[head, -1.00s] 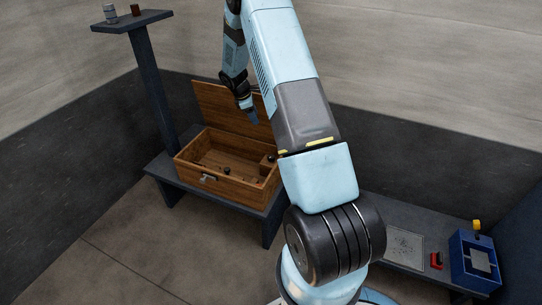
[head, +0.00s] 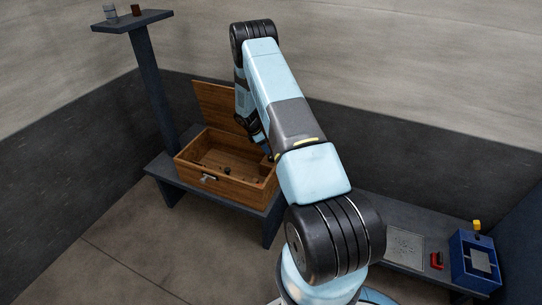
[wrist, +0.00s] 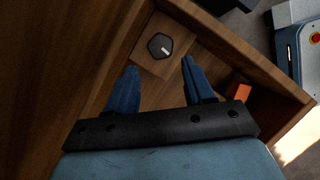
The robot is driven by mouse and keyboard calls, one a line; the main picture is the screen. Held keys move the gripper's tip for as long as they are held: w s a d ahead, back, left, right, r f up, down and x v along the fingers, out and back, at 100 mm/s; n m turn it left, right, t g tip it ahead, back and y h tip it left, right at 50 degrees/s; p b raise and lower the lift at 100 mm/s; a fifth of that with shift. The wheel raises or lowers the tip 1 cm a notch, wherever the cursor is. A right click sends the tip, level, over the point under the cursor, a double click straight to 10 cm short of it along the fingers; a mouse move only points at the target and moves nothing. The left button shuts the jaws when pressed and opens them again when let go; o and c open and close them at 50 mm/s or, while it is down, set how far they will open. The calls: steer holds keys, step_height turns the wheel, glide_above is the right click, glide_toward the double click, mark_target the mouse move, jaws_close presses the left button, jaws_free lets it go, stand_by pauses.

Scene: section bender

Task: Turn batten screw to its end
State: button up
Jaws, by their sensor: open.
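A dark six-sided knob with a white mark, which looks like the batten screw (wrist: 160,46), sits on a small wooden block inside the open wooden box (head: 236,190). My gripper (wrist: 159,67) is open, its two blue fingers apart and nothing between them. In the wrist view the knob shows just beyond the fingertips, roughly centred between them; I cannot tell the height gap. In the head view my gripper reaches into the right end of the box, and my arm hides the knob there.
The box stands on a dark bench with its lid (head: 216,103) raised behind. A small dark knob (head: 227,170) is on its floor. An orange piece (wrist: 242,92) lies near the box wall. A blue box (head: 474,262) and red piece (head: 437,261) are at right.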

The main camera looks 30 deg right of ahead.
mark_target(270, 156)
steer(key=x, duration=0.7)
steer(key=shift+d+f, duration=0.15)
steer(key=shift+f, duration=0.05)
steer(key=shift+c, duration=0.3)
steer(key=c, duration=0.7)
steer(key=shift+w+r+m+g, duration=0.15)
steer(key=shift+m+g, duration=0.25)
steer(key=shift+m, duration=0.7)
steer(key=shift+c, duration=0.2)
steer(key=o, duration=0.7)
steer(key=shift+o, duration=0.5)
